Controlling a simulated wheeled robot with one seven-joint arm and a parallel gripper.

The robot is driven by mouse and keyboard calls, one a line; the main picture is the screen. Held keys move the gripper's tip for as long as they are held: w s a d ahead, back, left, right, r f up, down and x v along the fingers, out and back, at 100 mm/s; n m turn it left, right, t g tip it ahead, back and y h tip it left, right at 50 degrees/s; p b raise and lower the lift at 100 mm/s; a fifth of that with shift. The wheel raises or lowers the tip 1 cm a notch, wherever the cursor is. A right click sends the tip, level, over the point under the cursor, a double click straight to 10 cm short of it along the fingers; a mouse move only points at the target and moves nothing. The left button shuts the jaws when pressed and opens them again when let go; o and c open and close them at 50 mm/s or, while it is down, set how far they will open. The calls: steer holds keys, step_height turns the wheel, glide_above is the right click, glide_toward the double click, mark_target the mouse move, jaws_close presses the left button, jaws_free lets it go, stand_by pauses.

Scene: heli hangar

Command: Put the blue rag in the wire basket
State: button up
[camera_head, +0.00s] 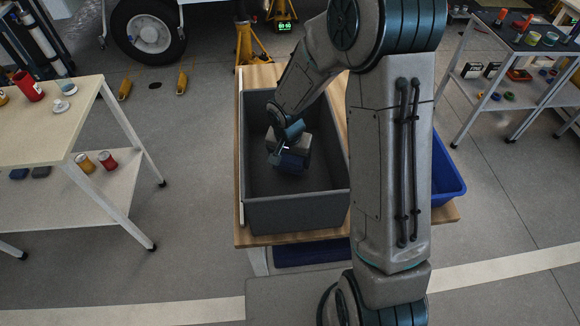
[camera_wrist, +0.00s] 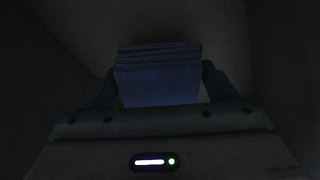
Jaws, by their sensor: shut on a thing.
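The blue rag (camera_head: 291,163) is a folded dark blue bundle inside a deep grey bin (camera_head: 297,216). My gripper (camera_head: 288,150) reaches down into this bin and is shut on the rag. In the wrist view the rag (camera_wrist: 157,75) shows as stacked folds between the two fingers. I cannot tell whether the rag touches the bin floor. I make out no wire basket in either view.
The grey bin stands on a wooden-topped bench (camera_head: 290,236). A blue bin (camera_head: 447,180) is at its right, partly behind my arm. A cart (camera_head: 60,130) with cups and cans stands left; another loaded cart (camera_head: 520,50) stands at the upper right.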

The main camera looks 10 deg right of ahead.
mark_target(290, 167)
steer(key=shift+f, duration=1.95)
steer(key=shift+f, duration=0.15)
steer(key=o, duration=1)
steer(key=r, duration=0.4)
steer(key=s+r, duration=0.1)
steer(key=r, duration=0.7)
steer(key=shift+s+a, duration=0.15)
steer(key=shift+a, duration=0.1)
steer(key=s+d+r+n, duration=0.1)
steer(key=s+d+r, duration=0.2)
steer(key=s, duration=0.3)
steer(key=s+d+r+n+t, duration=0.1)
steer(key=s+d+r+n, duration=0.1)
steer(key=s+r, duration=0.4)
steer(key=s+d+r+n, duration=0.1)
steer(key=s+d+r, duration=0.3)
steer(key=s, duration=0.1)
steer(key=shift+s+d+r+t+y, duration=0.1)
steer(key=shift+s+r+t+y, duration=0.2)
steer(key=shift+s+r+t, duration=0.1)
